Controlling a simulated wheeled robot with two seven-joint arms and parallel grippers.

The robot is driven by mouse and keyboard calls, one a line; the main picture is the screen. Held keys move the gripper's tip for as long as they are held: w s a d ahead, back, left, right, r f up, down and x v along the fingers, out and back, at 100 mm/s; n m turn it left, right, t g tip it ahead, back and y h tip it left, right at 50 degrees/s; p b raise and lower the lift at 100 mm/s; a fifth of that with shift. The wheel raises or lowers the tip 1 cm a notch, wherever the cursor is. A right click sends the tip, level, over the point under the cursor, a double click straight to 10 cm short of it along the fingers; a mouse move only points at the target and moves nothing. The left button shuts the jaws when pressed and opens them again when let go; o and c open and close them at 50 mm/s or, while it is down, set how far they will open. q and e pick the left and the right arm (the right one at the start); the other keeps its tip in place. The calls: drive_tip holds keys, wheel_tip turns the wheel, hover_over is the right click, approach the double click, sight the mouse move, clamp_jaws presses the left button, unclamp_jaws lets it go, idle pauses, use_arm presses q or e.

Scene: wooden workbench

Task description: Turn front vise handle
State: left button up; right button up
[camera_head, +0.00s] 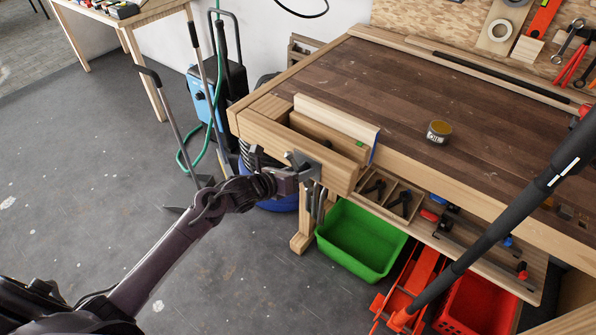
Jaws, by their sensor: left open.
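The front vise has a pale wooden jaw block (335,168) at the left front corner of the wooden workbench (450,105). A pale board (335,118) stands upright just behind the block, and there is a gap between the vise jaw and the bench. My left gripper (303,168) is open at the front face of the vise block, near its metal fitting. The vise handle is not clearly visible; the gripper and wrist cover that spot. I cannot tell whether the fingers touch the handle. My right gripper is not in view.
An open tin (439,132) stands on the bench. A green bin (362,240) and a red crate (478,305) sit below. A blue machine (204,96) with a green hose stands behind the vise. A long black bar crosses the right side.

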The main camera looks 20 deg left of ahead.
use_arm(q)
clamp_jaws()
idle(0.4)
